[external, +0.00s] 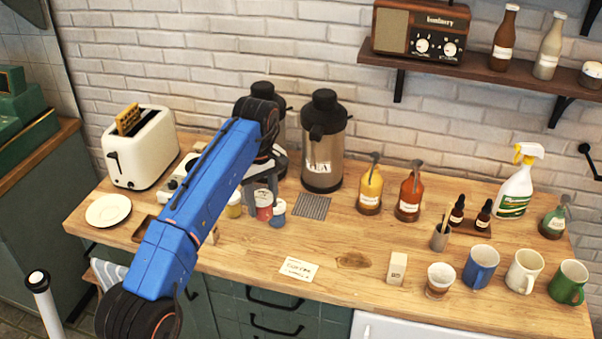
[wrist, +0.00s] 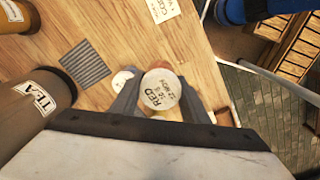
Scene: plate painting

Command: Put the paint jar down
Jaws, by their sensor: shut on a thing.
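A paint jar with red contents (external: 264,211) and a white lid is between the fingers of my gripper (external: 262,197) in the external view. In the wrist view my gripper (wrist: 160,104) is shut on this red jar (wrist: 158,88), whose lid reads "RED". The jar looks upright, at or just above the wooden counter (external: 245,250); I cannot tell whether it touches. A blue jar (external: 278,210) stands close at its right and a yellow jar (external: 234,207) at its left. One neighbouring white lid (wrist: 123,78) shows beside a finger in the wrist view.
A metal grate (external: 312,206) lies right of the jars, and a tall tea dispenser (external: 323,150) stands behind it. A white card (external: 299,268) lies near the front edge. A plate (external: 108,210) and toaster (external: 140,150) are at left. The counter around the card is mostly clear.

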